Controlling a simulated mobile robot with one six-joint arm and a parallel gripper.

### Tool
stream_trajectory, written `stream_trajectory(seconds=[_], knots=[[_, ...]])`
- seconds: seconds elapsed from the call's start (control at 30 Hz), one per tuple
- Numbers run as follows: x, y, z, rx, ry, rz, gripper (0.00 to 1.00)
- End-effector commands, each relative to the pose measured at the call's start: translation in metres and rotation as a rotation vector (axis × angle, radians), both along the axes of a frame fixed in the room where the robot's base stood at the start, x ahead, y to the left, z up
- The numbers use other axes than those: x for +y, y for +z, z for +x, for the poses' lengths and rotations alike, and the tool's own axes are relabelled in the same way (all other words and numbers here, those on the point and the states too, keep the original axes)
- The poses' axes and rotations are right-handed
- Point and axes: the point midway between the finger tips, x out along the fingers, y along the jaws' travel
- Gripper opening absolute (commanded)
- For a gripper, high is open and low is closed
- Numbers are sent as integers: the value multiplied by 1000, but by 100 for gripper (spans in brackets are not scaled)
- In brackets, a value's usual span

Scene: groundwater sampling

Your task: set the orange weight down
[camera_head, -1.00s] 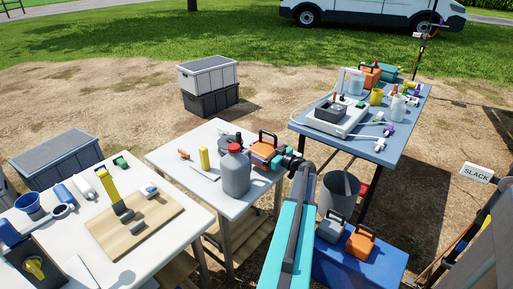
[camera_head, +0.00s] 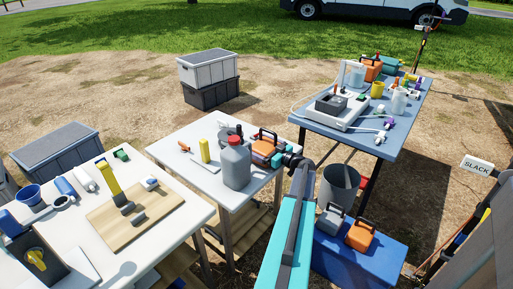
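An orange weight (camera_head: 264,147) with a dark handle is at the right part of the middle white table (camera_head: 203,181), behind a grey bottle with a red cap (camera_head: 236,166). My gripper (camera_head: 277,157) is at the right side of the weight, touching it or very close. Its fingers are small and partly hidden, so I cannot see whether they are closed on the weight. The bottle hides the weight's lower left, and I cannot tell whether its base touches the tabletop. Another orange weight (camera_head: 361,236) and a grey weight (camera_head: 330,219) stand on a blue box (camera_head: 384,259).
A yellow cylinder (camera_head: 204,151) and an orange-handled tool (camera_head: 184,147) are left of the bottle. A grey bucket (camera_head: 338,188) stands right of my arm. A crowded blue table (camera_head: 386,150) is beyond it. A wooden board (camera_head: 160,217) lies on the left table.

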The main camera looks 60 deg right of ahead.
Motion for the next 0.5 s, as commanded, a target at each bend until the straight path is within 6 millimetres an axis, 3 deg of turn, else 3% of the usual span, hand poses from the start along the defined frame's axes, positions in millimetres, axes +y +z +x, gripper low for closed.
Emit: stream_trajectory(seconds=[0.5], knots=[[0,2,-6,0,-2,0,100]])
